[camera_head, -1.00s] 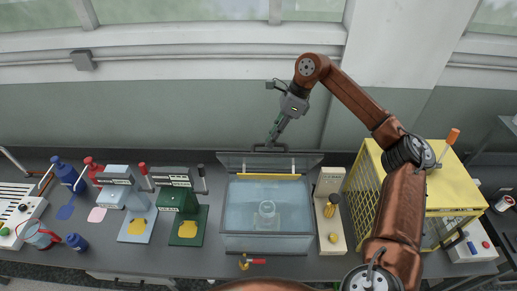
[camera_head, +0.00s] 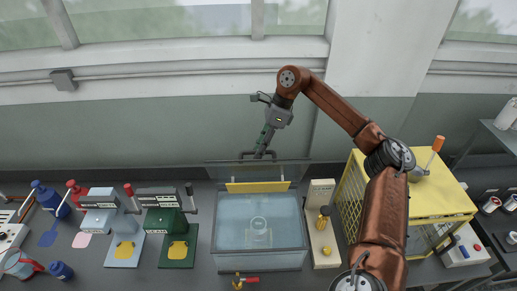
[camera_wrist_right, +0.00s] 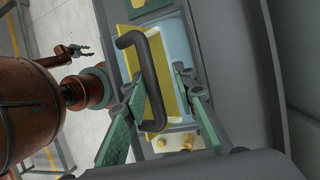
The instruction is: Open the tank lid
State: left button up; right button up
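The clear-walled tank (camera_head: 305,262) stands on the bench in the head view, with a glass jar (camera_head: 259,229) inside. Its lid (camera_head: 222,176) is raised and tilted up at the tank's back edge, with a yellow strip (camera_head: 258,187) along it. The strip and the dark handle (camera_wrist_right: 151,80) show in the right wrist view. My right gripper (camera_wrist_right: 158,78) has its green fingers apart on either side of the handle's bar, not visibly clamped. In the head view the gripper (camera_head: 258,152) is behind the lid's top edge. My left gripper (camera_wrist_right: 82,50) shows small in the wrist view, away from the tank.
Right of the tank are a pale panel with a yellow knob (camera_head: 326,250) and a yellow cage (camera_head: 440,197). A red-handled valve (camera_head: 246,281) sits at the tank's front.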

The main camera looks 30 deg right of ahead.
jog(key=shift+s+a+r, duration=0.15)
jog(key=shift+s+r, duration=0.15)
jog(key=shift+r, duration=0.1)
jog(key=v, duration=1.2)
